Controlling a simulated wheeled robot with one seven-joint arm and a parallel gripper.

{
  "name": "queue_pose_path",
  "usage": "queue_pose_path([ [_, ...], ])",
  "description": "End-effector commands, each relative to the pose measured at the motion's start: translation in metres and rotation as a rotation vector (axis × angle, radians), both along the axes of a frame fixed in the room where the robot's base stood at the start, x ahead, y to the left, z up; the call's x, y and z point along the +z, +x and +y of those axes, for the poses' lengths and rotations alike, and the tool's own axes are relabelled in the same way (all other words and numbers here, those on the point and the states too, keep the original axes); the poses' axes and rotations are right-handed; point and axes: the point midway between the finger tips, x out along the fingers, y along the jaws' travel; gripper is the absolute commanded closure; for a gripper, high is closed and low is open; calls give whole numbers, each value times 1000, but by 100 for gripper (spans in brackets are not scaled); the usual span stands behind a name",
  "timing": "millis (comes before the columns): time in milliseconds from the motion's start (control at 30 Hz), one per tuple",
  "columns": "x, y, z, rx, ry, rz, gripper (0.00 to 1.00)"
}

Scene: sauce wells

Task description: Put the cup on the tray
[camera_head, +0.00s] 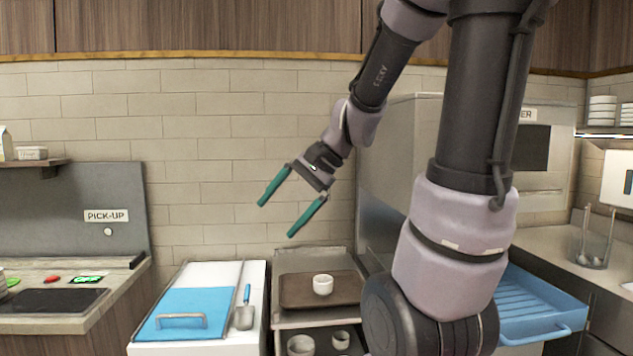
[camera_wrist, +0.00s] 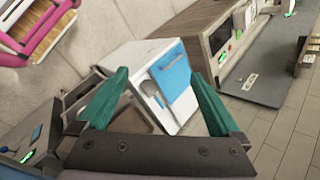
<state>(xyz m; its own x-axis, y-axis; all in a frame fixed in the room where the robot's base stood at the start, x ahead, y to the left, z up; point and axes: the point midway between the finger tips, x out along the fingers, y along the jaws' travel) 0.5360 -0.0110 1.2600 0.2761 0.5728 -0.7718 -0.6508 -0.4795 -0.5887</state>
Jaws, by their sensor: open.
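A small white cup (camera_head: 322,284) stands upright on a brown tray (camera_head: 296,297), on the top of a metal cart. More pale cups, one at the left (camera_head: 300,346) and one at the right (camera_head: 340,340), stand on the shelf below, cut by the picture's lower edge. My gripper (camera_head: 277,219) has teal fingers, spread apart and empty, in the air above and to the left of the tray. In the wrist view the fingers frame my gripper's gap (camera_wrist: 160,76); part of the brown tray (camera_wrist: 143,121) shows between them. I cannot make out a cup there.
Left of the cart is a white cabinet (camera_head: 222,274) with a blue lid (camera_head: 183,313) and a scoop (camera_head: 244,315). A blue basket (camera_head: 540,306) is at the right. A pick-up counter (camera_head: 110,302) is at the far left.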

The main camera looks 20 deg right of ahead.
Motion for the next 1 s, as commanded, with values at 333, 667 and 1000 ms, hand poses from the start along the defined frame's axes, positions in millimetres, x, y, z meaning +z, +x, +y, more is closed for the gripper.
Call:
queue_pose_path([
  [333, 56, -60, -37, 222, -528, -401, 0],
  [667, 67, -67, -47, 243, -619, -472, 0],
  [1000, 67, -67, -47, 243, -618, -470, 0],
])
